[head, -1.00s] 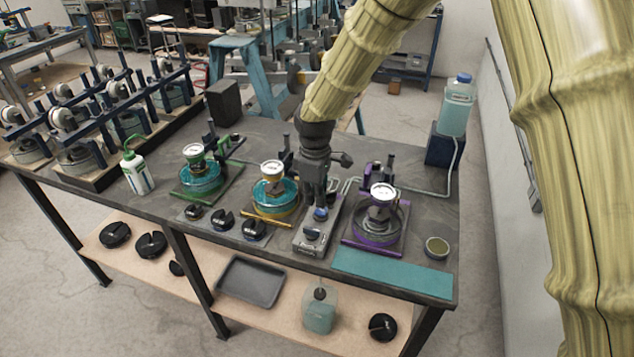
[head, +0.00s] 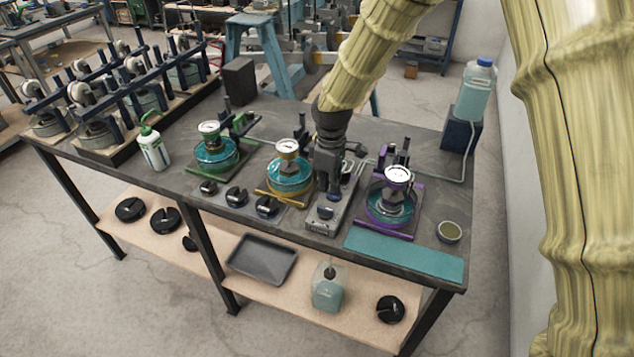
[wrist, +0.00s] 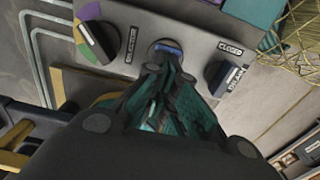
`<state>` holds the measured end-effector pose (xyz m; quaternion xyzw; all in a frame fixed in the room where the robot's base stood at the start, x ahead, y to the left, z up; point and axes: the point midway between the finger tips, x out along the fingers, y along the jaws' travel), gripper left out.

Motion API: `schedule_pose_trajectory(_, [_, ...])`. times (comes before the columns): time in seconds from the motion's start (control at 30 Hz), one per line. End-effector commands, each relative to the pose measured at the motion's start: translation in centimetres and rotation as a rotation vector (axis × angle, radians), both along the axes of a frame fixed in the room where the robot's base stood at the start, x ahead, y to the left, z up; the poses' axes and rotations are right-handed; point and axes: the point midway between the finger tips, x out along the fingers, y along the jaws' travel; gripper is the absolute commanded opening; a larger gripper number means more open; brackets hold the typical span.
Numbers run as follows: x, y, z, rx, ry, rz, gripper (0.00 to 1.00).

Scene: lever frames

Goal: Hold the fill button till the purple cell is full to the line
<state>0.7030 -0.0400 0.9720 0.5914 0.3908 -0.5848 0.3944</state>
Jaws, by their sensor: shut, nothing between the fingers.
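The purple cell (head: 389,208) stands on a purple-edged base at the right of the bench, with a white dial gauge on top. Teal liquid shows in it; I cannot make out the line. The grey control box (head: 322,226) is just left of it. My gripper (head: 332,190) points down over the box, shut and empty. In the wrist view, the closed fingertips (wrist: 165,62) are at the blue fill button (wrist: 168,46), seemingly on it, and partly hide it. A black selector knob (wrist: 98,42) on a coloured dial is to the left; another knob (wrist: 226,78) by a "CLOSED" label is to the right.
Yellow (head: 290,178) and green (head: 216,155) cells, both holding teal liquid, stand to the left. A supply bottle (head: 475,92) on a dark block feeds tubing at the right. A small round dish (head: 449,232) and teal mat (head: 405,255) lie in front.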

Motion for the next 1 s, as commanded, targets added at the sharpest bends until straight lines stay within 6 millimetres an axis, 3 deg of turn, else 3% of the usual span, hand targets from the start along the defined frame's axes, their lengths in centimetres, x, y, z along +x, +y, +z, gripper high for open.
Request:
schedule_pose_trajectory(0.03, [-0.41,-0.11,-0.7,-0.002,0.009,-0.001,0.0])
schedule_pose_trajectory(1.0, [-0.87,-0.12,-1.26,-0.005,0.021,0.0,0.0])
